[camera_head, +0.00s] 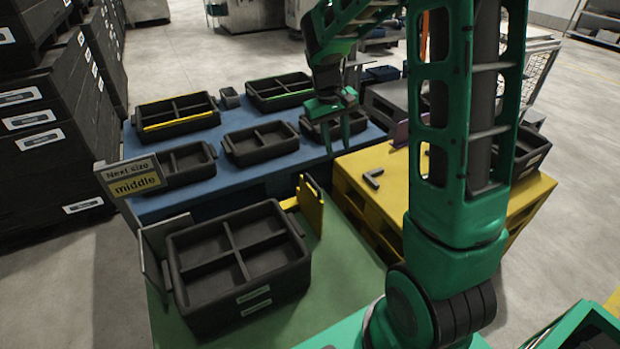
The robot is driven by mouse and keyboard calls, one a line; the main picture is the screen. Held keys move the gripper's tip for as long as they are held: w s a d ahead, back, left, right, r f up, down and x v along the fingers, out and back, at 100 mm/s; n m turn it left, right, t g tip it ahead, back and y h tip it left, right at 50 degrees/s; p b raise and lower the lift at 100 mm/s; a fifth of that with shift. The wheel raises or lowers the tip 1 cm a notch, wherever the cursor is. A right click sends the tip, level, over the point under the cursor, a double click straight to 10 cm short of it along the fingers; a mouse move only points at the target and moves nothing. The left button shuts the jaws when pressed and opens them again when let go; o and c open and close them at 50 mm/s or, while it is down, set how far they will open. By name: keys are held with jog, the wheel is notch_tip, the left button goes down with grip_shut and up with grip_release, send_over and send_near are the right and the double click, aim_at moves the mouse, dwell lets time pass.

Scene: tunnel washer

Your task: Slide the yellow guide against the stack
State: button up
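The yellow guide (312,206) is an upright plate on the green table, right of the stack near its far right corner. A gap shows between them. The stack (250,301) is a black crate with four compartments; how many crates it holds is hard to tell. My gripper (338,146) points down over the right part of the blue table, beyond the guide and apart from it. Its two green fingers are spread, with nothing seen between them. It partly covers a small black crate (312,131) there.
Grey plates (151,265) stand at the stack's left and far sides. A sign (134,182) reads "middle". Several black crates, including one with a yellow strip (178,116), stand on the blue table (240,178). A yellow pallet (395,187) stands right; dark crate piles (45,130) stand left.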

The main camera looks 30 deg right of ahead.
jog(key=n, duration=0.2)
send_over(312, 181)
jog(key=a, duration=0.2)
jog(key=a+x, duration=0.2)
jog(key=x, duration=0.6)
jog(key=f, duration=0.1)
jog(key=x, duration=1)
jog(key=shift+w+f, duration=0.2)
jog(key=shift+f, duration=0.15)
jog(key=shift+c, duration=0.7)
grip_shut()
